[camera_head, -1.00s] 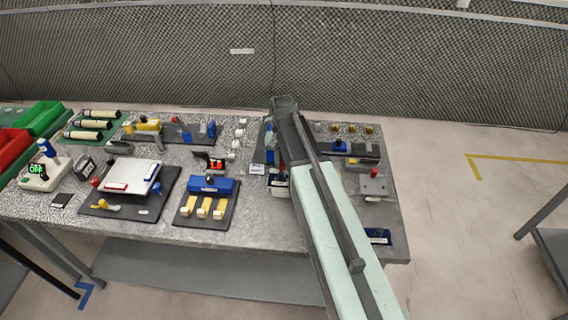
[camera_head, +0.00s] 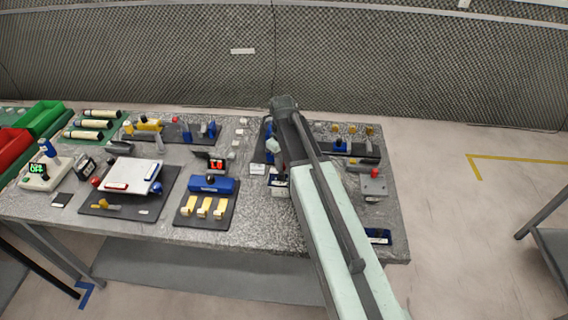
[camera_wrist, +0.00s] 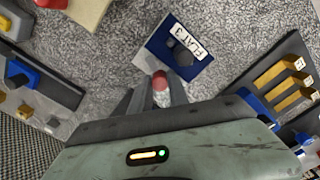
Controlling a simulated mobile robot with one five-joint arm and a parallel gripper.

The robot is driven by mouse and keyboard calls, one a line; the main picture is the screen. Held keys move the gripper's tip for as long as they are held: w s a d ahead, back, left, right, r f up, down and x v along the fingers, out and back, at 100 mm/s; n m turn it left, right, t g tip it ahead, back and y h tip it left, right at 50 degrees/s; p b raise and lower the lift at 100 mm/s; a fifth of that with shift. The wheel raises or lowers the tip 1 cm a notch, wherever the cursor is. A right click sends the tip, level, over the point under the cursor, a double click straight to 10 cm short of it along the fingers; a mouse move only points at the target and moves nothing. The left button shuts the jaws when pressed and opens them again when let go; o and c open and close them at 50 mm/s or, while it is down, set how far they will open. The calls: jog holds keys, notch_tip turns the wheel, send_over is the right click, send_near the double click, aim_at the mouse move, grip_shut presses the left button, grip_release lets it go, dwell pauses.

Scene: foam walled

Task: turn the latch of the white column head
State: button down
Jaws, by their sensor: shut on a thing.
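My gripper (camera_wrist: 155,98) points down over the right half of the bench, with its fingers shut around a small red-topped piece with a paler side (camera_wrist: 160,82). I take this piece for the latch, but the fingers and housing hide its lower part. The white column head cannot be made out clearly. Just beyond the fingers in the wrist view is a blue base (camera_wrist: 148,62) with a dark grey block and a white label reading FLAT3. In the head view my arm covers the held piece.
A blue box (camera_head: 212,185) with three yellow levers stands left of my arm; the levers also show at the wrist view's right. A grey box with a red knob (camera_head: 374,187) and a blue-knobbed board (camera_head: 340,146) stand to the right.

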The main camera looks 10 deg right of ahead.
jog(key=shift+s+n, duration=0.15)
jog(key=shift+n, duration=2.05)
jog(key=c, duration=1.3)
grip_release()
jog(key=shift+a, duration=0.1)
jog(key=shift+o, duration=0.2)
jog(key=shift+r+p, duration=0.6)
notch_tip(320, 180, up, 7)
jog(key=p, duration=0.7)
jog(key=shift+f, duration=0.15)
